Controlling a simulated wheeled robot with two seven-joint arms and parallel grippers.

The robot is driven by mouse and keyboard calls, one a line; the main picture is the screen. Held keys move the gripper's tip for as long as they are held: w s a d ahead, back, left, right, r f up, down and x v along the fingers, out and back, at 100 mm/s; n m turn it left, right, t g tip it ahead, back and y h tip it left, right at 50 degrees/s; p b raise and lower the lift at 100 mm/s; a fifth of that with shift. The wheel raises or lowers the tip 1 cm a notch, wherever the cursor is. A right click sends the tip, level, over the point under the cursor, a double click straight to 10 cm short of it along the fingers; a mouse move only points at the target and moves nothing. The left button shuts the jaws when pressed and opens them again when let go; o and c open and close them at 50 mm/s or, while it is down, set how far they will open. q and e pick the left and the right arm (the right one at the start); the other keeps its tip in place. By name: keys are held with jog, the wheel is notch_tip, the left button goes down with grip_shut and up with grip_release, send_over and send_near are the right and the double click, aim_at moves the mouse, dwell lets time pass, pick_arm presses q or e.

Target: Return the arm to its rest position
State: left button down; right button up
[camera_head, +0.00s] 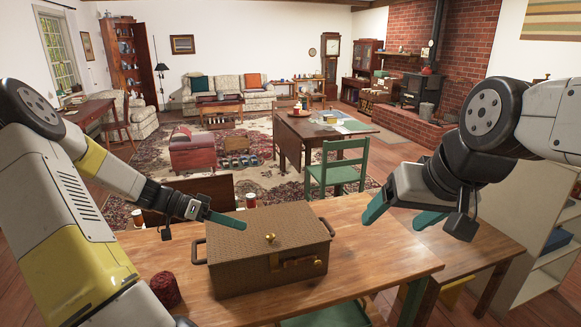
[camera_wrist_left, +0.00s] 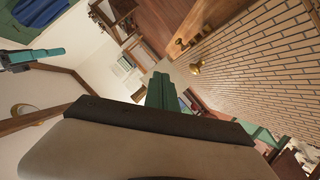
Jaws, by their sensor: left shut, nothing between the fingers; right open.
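My left gripper (camera_head: 232,226) is shut and empty. Its teal fingers reach over the top left of a brown wicker basket (camera_head: 240,285), apart from the brass knob (camera_head: 270,238). The left wrist view shows the shut fingers (camera_wrist_left: 160,90) pressed together, with the basket's woven surface (camera_wrist_left: 260,75) and the knob (camera_wrist_left: 195,68) to their right. Whether the fingers touch the basket, I cannot tell. The basket's lid is closed. My right gripper (camera_head: 394,225) is open and empty above the table's right part, right of the basket, its two teal fingers spread apart.
The basket stands on a wooden table (camera_head: 385,265). A dark red round object (camera_head: 165,289) lies left of the basket, close to my left arm. A green chair (camera_head: 338,170) stands beyond the table. A white shelf (camera_head: 520,235) is at the right.

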pick_arm(q)
jog(key=s+d+r+n+t+y, duration=0.1)
jog(key=s+d+r+n+y, duration=0.1)
jog(key=s+r, duration=0.3)
jog(key=s+d+r+n+t+y, duration=0.2)
jog(key=s+r+n+y, duration=0.1)
jog(key=s+r+y, duration=0.2)
jog(key=s+d+r+n+t+y, duration=0.1)
jog(key=s+r+n+y, duration=0.2)
jog(key=s+r, duration=0.4)
jog(key=shift+s+d+y, duration=0.4)
jog(key=shift+s+y, duration=0.1)
